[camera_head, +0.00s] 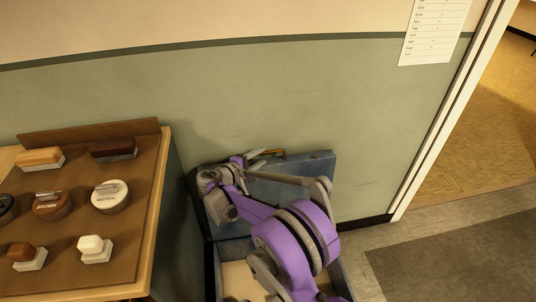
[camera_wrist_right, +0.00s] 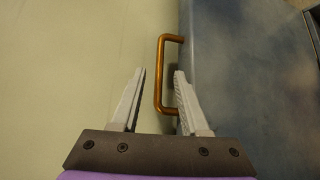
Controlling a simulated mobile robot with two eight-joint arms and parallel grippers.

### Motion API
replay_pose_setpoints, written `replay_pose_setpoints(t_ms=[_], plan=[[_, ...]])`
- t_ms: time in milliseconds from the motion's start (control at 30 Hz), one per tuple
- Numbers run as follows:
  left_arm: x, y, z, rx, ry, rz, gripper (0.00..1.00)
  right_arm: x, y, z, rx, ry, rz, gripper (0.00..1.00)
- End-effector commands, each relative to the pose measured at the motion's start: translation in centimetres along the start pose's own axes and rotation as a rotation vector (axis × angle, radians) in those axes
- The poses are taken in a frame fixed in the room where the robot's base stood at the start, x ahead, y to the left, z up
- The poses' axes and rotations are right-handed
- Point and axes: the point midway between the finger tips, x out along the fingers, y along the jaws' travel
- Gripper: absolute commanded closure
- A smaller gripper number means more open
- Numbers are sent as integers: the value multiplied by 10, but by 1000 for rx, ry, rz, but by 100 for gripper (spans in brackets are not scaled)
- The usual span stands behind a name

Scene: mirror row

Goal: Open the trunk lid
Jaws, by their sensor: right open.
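The blue-grey trunk (camera_head: 212,272) stands on the floor by the wall. Its lid (camera_head: 316,166) is raised and tilted back toward the green wall, and the pale inside shows below it. A brass handle (camera_head: 270,153) is on the lid's upper edge; it also shows in the right wrist view (camera_wrist_right: 160,75), beside the lid's blue face (camera_wrist_right: 245,70). My right gripper (camera_head: 253,156) is open at the handle. In the right wrist view the handle's bar lies between the open fingers (camera_wrist_right: 160,72), not clamped. My right arm hides part of the lid and the trunk's inside. My left gripper is out of view.
The green wall (camera_head: 380,120) is close behind the lid. A doorway frame (camera_head: 440,120) and a dark mat (camera_head: 460,260) are at the right, with free floor.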

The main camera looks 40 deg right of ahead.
Motion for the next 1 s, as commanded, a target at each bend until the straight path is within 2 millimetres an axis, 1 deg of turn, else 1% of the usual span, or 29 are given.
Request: replay_pose_setpoints(t_ms=[33,100,200,300,433,700,767,800,933,967,1000], plan=[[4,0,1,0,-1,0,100,11,-2,0,0,-2,-1,55],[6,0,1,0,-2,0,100,24,-2,0,1,-2,-1,55],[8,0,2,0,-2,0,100,38,-1,0,1,-2,-1,55],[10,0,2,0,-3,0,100,48,-1,-1,0,0,-1,55],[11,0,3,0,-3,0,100,55,-1,0,0,0,-1,55],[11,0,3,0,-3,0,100,55,0,0,0,2,-1,55],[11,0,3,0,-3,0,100,55,0,0,0,2,-1,66],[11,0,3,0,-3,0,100,55,0,0,0,2,-1,73],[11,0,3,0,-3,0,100,55,0,0,0,2,-1,97],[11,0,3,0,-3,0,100,55,0,0,0,2,-1,100],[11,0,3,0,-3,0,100,55,0,0,0,2,-1,100]])
